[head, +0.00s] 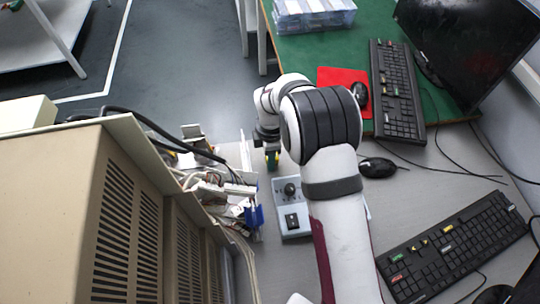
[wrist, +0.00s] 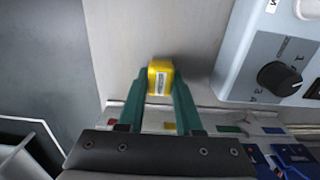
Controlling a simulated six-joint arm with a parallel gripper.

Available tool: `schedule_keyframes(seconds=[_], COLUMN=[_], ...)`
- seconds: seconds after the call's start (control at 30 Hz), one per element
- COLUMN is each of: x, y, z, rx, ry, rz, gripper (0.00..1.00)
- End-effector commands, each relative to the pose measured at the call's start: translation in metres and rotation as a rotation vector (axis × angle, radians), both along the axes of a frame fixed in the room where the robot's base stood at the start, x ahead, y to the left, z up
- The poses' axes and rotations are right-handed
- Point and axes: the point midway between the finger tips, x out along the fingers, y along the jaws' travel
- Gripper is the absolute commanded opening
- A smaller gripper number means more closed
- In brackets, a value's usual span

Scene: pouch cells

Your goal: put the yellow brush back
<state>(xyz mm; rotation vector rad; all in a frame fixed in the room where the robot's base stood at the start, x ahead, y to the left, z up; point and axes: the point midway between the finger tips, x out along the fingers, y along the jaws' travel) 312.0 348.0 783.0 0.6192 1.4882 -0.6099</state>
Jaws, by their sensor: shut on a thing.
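My gripper (wrist: 160,92) has two dark green fingers, shut on a small yellow block-shaped thing with a white label, which I take to be the yellow brush (wrist: 160,70). The brush sits between the fingertips in the wrist view, above or on the grey table surface; I cannot tell if it touches. In the head view my gripper (head: 272,160) points down at the table's far edge, just beyond the grey control box. Only a little yellow shows there; the rest of the brush is hidden.
The grey control box (head: 293,222) with a black knob stands close to my gripper. Cables and white parts (head: 215,185) crowd the left, beside a large beige vented cabinet (head: 125,235). Keyboards (head: 455,248) and a mouse (head: 377,167) lie to the right.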

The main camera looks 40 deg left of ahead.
Motion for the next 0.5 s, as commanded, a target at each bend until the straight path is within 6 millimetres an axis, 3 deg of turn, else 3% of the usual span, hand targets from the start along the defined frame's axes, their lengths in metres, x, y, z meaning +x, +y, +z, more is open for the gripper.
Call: schedule_keyframes(seconds=[0.07, 0.1, 0.23, 0.5], x=[-0.0001, 0.0000, -0.0001, 0.0000], y=[-0.0002, -0.0001, -0.0002, -0.0003], z=[-0.0024, -0.0027, -0.0024, -0.0020], rx=[-0.001, -0.001, -0.001, -0.001], ry=[0.001, 0.001, 0.001, 0.001], rz=[0.000, 0.000, 0.000, 0.000], gripper=[0.00, 0.38, 0.61, 0.64])
